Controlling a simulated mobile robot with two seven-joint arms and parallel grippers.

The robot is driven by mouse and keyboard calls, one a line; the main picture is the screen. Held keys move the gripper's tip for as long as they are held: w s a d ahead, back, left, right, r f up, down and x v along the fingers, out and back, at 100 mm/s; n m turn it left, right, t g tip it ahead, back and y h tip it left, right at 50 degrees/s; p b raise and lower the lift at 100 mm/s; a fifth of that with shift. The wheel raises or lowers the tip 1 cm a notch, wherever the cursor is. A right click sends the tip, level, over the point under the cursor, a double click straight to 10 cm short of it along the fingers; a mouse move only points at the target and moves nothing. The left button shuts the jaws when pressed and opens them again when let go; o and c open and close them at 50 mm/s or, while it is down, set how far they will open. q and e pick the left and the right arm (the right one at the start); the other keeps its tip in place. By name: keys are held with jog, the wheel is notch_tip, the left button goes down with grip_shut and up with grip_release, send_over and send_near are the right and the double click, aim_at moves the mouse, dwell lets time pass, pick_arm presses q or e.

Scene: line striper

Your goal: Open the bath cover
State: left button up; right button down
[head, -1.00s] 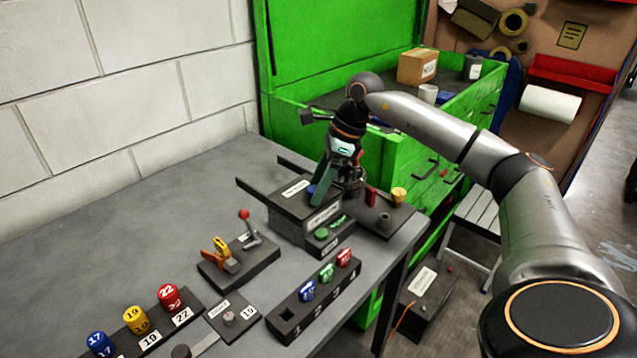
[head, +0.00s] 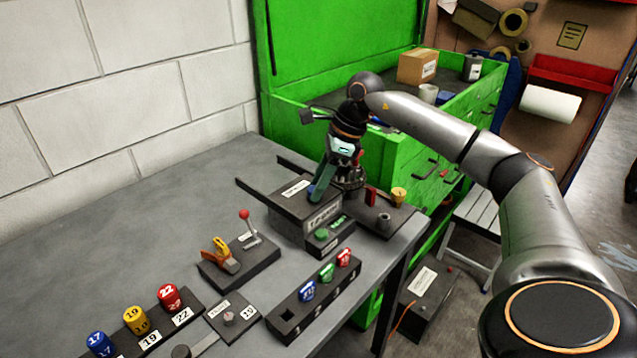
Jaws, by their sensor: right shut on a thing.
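The bath looks like the dark box (head: 288,222) near the table's right edge, with a labelled flat top that seems to be its cover (head: 287,196). Two dark rails reach from it toward the back left. My right gripper (head: 316,192) points down at the right end of this top, its green fingers shut on a small part there. The fingers and wrist hide most of that part; a bit of blue shows beside them. I cannot see into the box, and the cover looks closed. My left gripper is out of view.
A small panel with a green button (head: 321,234) stands in front of the box. A lever with a red knob (head: 244,214) and a numbered rack with coloured cylinders (head: 318,295) are nearer. A green cabinet (head: 395,160) stands behind.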

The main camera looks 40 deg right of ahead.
aim_at(291, 183)
jog(key=shift+w, duration=0.1)
dwell(0.6)
jog(key=shift+w+r+p, duration=0.2)
jog(key=shift+w+p, duration=0.1)
jog(key=shift+p, duration=0.15)
jog(key=w+p, duration=0.1)
jog(key=w, duration=0.1)
jog(key=w+p, duration=0.1)
jog(key=w, duration=0.1)
jog(key=w+p, duration=0.1)
jog(key=w, duration=0.2)
jog(key=shift+a, duration=0.3)
jog(key=shift+w+f+p, duration=0.15)
jog(key=shift+w+p, duration=0.15)
jog(key=shift+w, duration=0.15)
jog(key=c, duration=0.5)
grip_release()
jog(key=shift+s, duration=0.1)
jog(key=b+v, duration=0.1)
jog(key=v, duration=1.1)
jog(key=shift+r, duration=0.25)
